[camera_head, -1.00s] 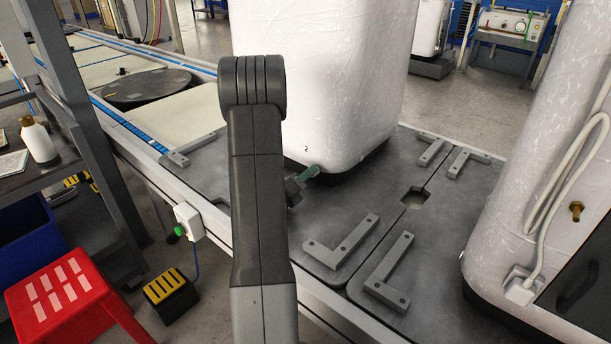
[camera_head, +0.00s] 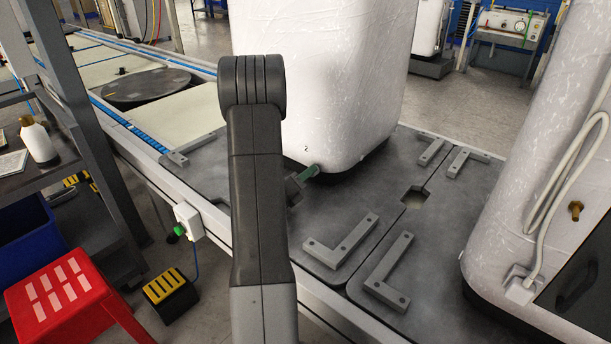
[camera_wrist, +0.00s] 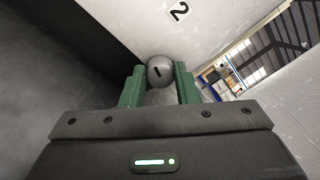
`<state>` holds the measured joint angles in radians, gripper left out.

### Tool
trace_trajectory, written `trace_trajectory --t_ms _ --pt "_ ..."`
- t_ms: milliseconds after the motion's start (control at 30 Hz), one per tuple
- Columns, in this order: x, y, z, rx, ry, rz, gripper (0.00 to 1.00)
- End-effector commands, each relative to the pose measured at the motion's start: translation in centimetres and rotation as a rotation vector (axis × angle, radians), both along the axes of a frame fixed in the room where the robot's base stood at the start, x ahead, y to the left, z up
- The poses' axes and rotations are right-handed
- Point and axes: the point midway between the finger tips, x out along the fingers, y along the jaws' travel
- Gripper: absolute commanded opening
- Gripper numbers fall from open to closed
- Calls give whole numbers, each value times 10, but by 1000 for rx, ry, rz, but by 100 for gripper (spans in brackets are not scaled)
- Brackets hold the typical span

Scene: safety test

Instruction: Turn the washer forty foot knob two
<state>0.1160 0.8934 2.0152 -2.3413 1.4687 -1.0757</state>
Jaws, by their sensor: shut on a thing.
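The white washer (camera_head: 315,80) stands on the grey platform, with a small "2" printed near its lower corner. In the wrist view its white side (camera_wrist: 210,25) carries the same "2". The round grey foot knob (camera_wrist: 161,71) with a dark slot mark sits between the two green fingers. My gripper (camera_wrist: 159,75) is shut on this knob, one finger on each side. In the head view my gripper (camera_head: 308,172) reaches the washer's lower corner beside the "2"; my arm hides part of it, and the knob cannot be made out there.
Grey L-shaped brackets (camera_head: 345,240) are fixed on the platform (camera_head: 280,235) in front of the washer. Another white machine (camera_head: 540,180) with a cable stands at right. A red step stool (camera_head: 65,300) and a yellow-black pedal (camera_head: 165,285) are at lower left.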

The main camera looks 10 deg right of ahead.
Motion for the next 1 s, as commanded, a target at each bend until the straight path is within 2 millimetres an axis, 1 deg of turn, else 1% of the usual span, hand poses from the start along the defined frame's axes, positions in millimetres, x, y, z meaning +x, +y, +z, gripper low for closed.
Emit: trace_trajectory --t_ms 33,133,167,200,267,533,667,767,1000 --pt "1 -1 6 -7 -13 -3 5" --pt "1 -1 6 -8 -13 -3 5" --pt "1 -1 6 -8 -13 -3 30" --pt "1 -1 6 -7 -12 -2 38" --pt "1 -1 5 -7 -11 -2 49" --pt "0 0 2 -3 -5 -1 49" --pt "-3 6 1 -3 -4 1 49" --pt "-11 16 1 -2 -1 3 49" --pt "-38 52 -2 -3 -1 5 49"
